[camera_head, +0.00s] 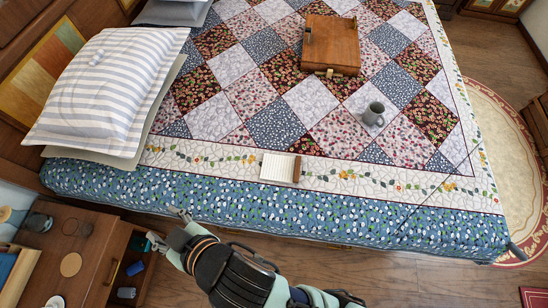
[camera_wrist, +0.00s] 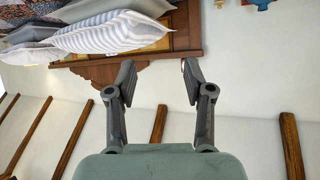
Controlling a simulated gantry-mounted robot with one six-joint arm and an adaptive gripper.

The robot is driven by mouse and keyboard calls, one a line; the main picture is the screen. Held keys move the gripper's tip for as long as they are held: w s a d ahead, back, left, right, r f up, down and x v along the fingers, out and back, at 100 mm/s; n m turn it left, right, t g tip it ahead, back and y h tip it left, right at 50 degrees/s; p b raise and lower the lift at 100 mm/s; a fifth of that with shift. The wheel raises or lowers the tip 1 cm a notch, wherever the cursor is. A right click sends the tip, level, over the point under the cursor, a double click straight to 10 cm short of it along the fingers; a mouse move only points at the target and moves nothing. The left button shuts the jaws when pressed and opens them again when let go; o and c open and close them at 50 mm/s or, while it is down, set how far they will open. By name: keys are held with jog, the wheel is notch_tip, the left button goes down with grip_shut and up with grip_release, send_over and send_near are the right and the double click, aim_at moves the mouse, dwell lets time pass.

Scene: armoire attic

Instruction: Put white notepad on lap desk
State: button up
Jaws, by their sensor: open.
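The white notepad (camera_head: 275,168), with a brown strip along its right end, lies flat on the bed's pale floral border near the front edge. The lap desk (camera_head: 332,42) is a brown wooden board-like piece, lying farther back on the patchwork quilt. My gripper (camera_head: 168,226) is in front of the bed, to the left of the notepad and apart from it. In the wrist view my gripper (camera_wrist: 158,72) shows two spread fingers with nothing between them; neither notepad nor lap desk appears there.
A grey mug (camera_head: 373,114) stands on the quilt to the right of the notepad. A striped pillow (camera_head: 105,88) lies at the left. A nightstand (camera_head: 100,248) with an open drawer (camera_head: 133,268) is close to my gripper. The quilt between notepad and lap desk is clear.

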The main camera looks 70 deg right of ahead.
jog(key=s+d+f+m+g+h+b, duration=0.4)
jog(key=d+f+m, duration=0.3)
jog(key=d+f, duration=0.85)
jog(key=m+g+h+b, duration=0.1)
jog(key=m+g+h, duration=0.4)
jog(key=m+g, duration=0.1)
send_near(297, 169)
jog(key=shift+s+d+f, duration=0.15)
jog(key=shift+d, duration=0.25)
jog(key=shift+s+d+f, duration=0.15)
jog(key=shift+d, duration=0.2)
jog(key=shift+x, duration=1.3)
jog(key=x, duration=0.5)
jog(key=shift+w+f, duration=0.1)
jog(key=shift+w, duration=0.25)
grip_shut()
